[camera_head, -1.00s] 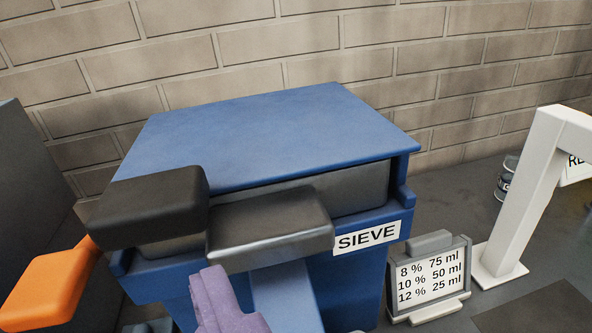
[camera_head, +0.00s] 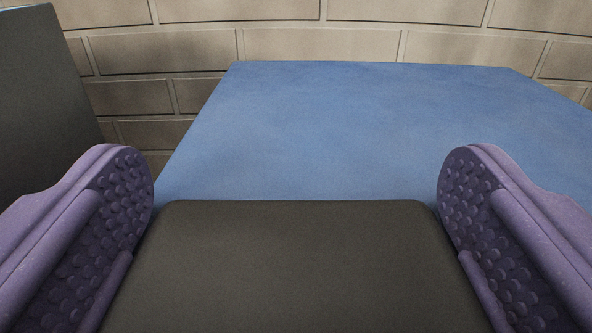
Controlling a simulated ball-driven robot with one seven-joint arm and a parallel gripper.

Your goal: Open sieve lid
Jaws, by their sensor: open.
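The sieve lid (camera_head: 380,120) is a flat blue panel, lying closed as far as I can see. A dark block-shaped handle (camera_head: 295,265) at its front edge fills the bottom middle of the view. My gripper (camera_head: 295,190) is open, with one purple studded finger on the left of the dark block and one on the right. The fingers straddle the block; I cannot tell whether either touches it. The sieve's front and its label are out of view.
A brick wall (camera_head: 330,42) stands behind the sieve. A dark upright panel (camera_head: 45,110) rises at the far left, with a gap between it and the lid.

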